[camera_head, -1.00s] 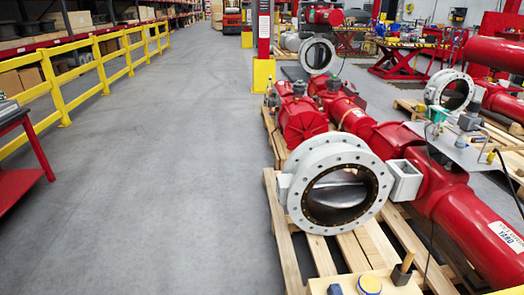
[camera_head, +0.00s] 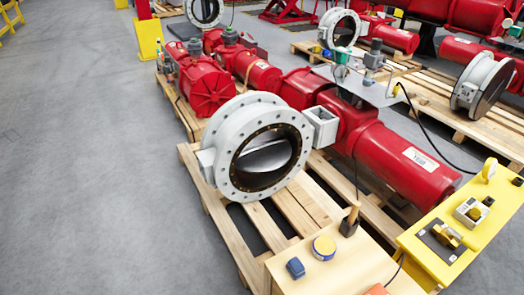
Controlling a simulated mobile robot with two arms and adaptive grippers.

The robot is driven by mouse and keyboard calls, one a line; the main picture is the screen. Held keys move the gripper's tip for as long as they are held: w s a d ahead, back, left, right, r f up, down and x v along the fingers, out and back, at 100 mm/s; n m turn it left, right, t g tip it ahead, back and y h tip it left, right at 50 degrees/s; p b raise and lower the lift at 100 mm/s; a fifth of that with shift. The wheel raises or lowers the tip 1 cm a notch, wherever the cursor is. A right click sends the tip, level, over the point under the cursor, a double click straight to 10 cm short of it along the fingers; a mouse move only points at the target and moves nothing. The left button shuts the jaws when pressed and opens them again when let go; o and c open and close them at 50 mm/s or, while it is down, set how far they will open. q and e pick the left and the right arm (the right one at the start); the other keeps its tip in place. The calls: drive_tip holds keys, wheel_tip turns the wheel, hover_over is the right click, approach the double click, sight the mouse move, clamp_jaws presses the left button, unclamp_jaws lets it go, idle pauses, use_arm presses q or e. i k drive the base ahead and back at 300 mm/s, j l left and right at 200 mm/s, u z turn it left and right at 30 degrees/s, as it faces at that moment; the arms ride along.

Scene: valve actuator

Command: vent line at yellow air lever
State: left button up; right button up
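A yellow panel box (camera_head: 430,256) stands at the lower right, beside a light wooden bench top (camera_head: 335,277). On the panel sit a brass fitting (camera_head: 447,236) on a dark plate, a grey switch-like block (camera_head: 472,212) and an upright yellow rounded piece (camera_head: 490,168). I cannot tell for sure whether that piece is the air lever. A black hose (camera_head: 440,150) runs from the actuator's top fittings down toward the panel. The red valve actuator (camera_head: 385,150) with its grey flanged butterfly valve (camera_head: 225,142) lies on a wooden pallet (camera_head: 250,225). Neither gripper is in view.
A mallet (camera_head: 351,218), a yellow-blue round tin (camera_head: 324,247) and a blue block (camera_head: 295,268) are on the bench top. More red actuators on pallets (camera_head: 470,120) stand behind. Open grey floor (camera_head: 80,170) lies at the left.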

sight(473, 246)
drive_tip(key=z, duration=1.65)
